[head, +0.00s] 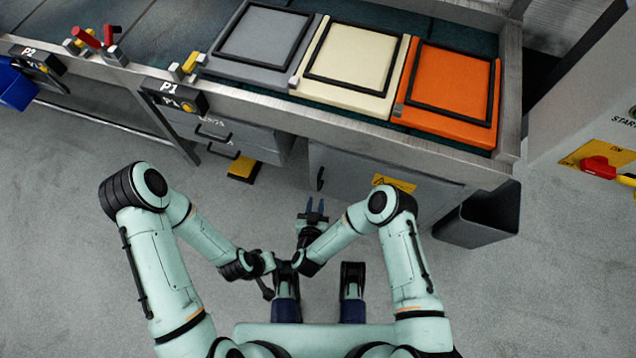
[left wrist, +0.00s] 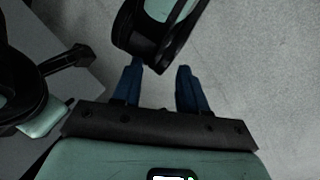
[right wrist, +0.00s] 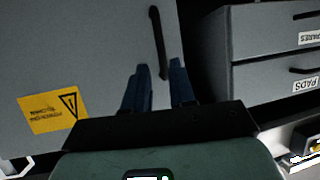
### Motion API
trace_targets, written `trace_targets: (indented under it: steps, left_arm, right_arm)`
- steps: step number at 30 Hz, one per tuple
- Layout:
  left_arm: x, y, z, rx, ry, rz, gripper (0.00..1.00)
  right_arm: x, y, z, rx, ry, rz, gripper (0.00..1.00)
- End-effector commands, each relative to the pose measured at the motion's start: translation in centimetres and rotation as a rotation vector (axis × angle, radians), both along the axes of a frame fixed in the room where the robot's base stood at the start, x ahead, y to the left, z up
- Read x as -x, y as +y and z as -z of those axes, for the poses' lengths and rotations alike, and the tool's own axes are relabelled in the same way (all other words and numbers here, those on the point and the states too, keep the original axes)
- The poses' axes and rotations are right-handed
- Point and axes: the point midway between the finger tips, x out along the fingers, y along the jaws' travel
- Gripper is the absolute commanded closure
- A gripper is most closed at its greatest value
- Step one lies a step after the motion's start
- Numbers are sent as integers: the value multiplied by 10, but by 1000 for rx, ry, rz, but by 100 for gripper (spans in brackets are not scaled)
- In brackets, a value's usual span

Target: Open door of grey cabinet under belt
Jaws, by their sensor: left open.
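The grey cabinet (head: 345,170) stands under the right end of the belt (head: 370,125), with its door shut. Its dark upright handle (head: 320,178) is at the door's left side. The door (right wrist: 90,60) fills the left of the right wrist view, with the handle (right wrist: 156,35) near its edge. My right gripper (head: 315,202) is open and empty just in front of the handle. In the right wrist view the handle's lower end shows between the fingertips (right wrist: 159,68); contact cannot be told. My left gripper (left wrist: 158,72) is open, low near my right arm, with nothing between its fingers.
A dark bin (head: 480,220) stands to the right. Grey, cream and orange trays lie on the belt. The floor before the door is clear.

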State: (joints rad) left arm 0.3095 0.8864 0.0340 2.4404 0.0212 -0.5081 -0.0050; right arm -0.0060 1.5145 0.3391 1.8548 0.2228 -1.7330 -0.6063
Motion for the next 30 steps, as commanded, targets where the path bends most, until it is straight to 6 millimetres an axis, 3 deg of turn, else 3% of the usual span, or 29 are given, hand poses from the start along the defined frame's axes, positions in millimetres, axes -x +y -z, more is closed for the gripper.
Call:
trace_targets:
  steps: [6,12,18,27,30]
  left_arm:
    - [-23,12,21,-30,-60,-26,57]
    - [-41,21,32,-54,-108,-46,57]
    - [-49,25,37,-64,-128,-54,57]
    - [-50,26,36,-65,-132,-55,57]
    - [-50,26,36,-65,-132,-55,57]
  right_arm:
    - [-45,-7,22,0,-2,4,75]
    - [-75,-10,34,0,1,2,75]
    - [-89,-11,38,0,1,1,75]
    - [-90,-11,38,0,1,-1,75]
    - [-90,-11,38,0,1,-1,100]
